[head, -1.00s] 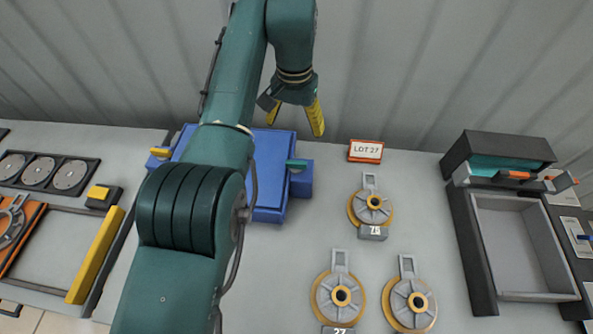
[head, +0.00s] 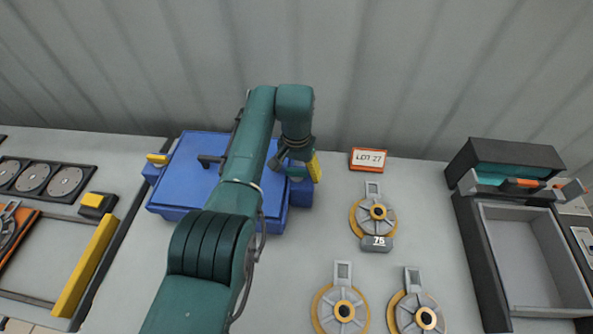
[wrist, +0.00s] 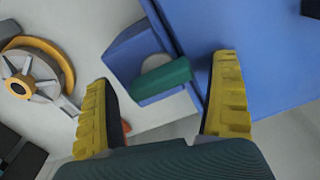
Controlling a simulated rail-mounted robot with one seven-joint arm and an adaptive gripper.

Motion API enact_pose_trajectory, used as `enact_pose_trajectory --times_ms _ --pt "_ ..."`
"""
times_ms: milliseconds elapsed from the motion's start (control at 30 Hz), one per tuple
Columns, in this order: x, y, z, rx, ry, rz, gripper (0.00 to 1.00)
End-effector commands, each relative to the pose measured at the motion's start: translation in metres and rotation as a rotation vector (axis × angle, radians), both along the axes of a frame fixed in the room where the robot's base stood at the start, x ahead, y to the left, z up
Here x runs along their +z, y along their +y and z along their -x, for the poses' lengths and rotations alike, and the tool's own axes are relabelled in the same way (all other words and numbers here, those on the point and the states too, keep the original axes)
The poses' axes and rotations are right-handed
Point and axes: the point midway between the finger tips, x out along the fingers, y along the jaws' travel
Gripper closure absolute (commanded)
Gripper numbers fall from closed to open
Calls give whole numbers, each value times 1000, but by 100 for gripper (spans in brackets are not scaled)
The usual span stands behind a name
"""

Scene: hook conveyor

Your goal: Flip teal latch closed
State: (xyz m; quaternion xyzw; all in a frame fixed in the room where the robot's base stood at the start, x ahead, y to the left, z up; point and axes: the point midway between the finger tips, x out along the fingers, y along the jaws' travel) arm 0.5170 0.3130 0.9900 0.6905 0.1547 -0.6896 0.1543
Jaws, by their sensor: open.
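The blue case (head: 180,165) lies on the grey table with its lid down and a dark handle (head: 208,160) on top. The teal latch (wrist: 163,78) shows in the wrist view on a blue block at the case's right side, between my two yellow fingers and beyond their tips. In the head view the latch (head: 296,172) is mostly behind my gripper. My gripper (head: 312,168) is open and empty, low over the right side of the case. I cannot tell whether a finger touches the latch. A yellow latch (head: 157,159) sits on the case's left side.
Several round grey-and-orange parts (head: 375,215) lie right of the case, with a LOT 27 sign (head: 368,159) behind them. A dark-framed tray (head: 525,260) stands at the far right. A rack of discs (head: 45,178) and a yellow bar (head: 88,265) are at the left.

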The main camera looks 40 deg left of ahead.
Motion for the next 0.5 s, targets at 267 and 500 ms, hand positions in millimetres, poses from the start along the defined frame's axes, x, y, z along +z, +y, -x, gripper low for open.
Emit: enact_pose_trajectory --times_ms 267,500 --pt "0 0 0 0 1 0 44" --pt "0 0 0 7 1 0 75"
